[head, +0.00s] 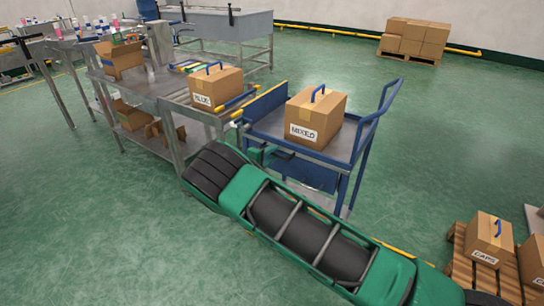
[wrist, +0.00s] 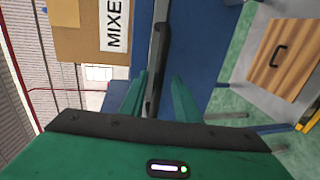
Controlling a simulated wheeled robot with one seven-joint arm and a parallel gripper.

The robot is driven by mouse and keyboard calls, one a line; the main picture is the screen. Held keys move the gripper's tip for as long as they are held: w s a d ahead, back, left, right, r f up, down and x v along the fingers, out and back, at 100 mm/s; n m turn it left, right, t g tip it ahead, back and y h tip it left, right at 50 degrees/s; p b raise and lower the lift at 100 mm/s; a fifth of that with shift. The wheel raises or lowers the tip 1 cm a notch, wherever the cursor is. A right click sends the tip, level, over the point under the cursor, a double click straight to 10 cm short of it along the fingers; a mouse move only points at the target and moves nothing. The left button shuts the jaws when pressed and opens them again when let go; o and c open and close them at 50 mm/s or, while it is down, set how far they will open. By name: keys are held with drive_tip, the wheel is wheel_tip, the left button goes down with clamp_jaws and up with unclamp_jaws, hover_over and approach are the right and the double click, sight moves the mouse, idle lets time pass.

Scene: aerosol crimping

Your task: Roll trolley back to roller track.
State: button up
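The blue trolley (head: 352,150) stands right of the metal bench, its raised push handle (head: 388,98) on its right side. A carton labelled MIXED (head: 316,118) with a blue handle sits on its top. The roller track (head: 190,67) runs along the bench top toward the trolley and bears another labelled carton (head: 216,90). My gripper (head: 268,153) is at the trolley's near left side, just below the top's edge. In the wrist view its green fingers (wrist: 158,92) are apart, with a dark bar (wrist: 157,60) on the trolley's side between them. Contact with the bar is unclear.
A pallet with cartons (head: 487,245) lies at the lower right. More cartons on a pallet (head: 413,40) stand at the back. A grey table (head: 225,25) is behind the bench. Green floor right of the trolley is free.

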drive_tip(key=shift+a+r, duration=0.1)
drive_tip(key=v, duration=1)
drive_tip(key=shift+s, duration=0.25)
drive_tip(key=shift+a, duration=0.15)
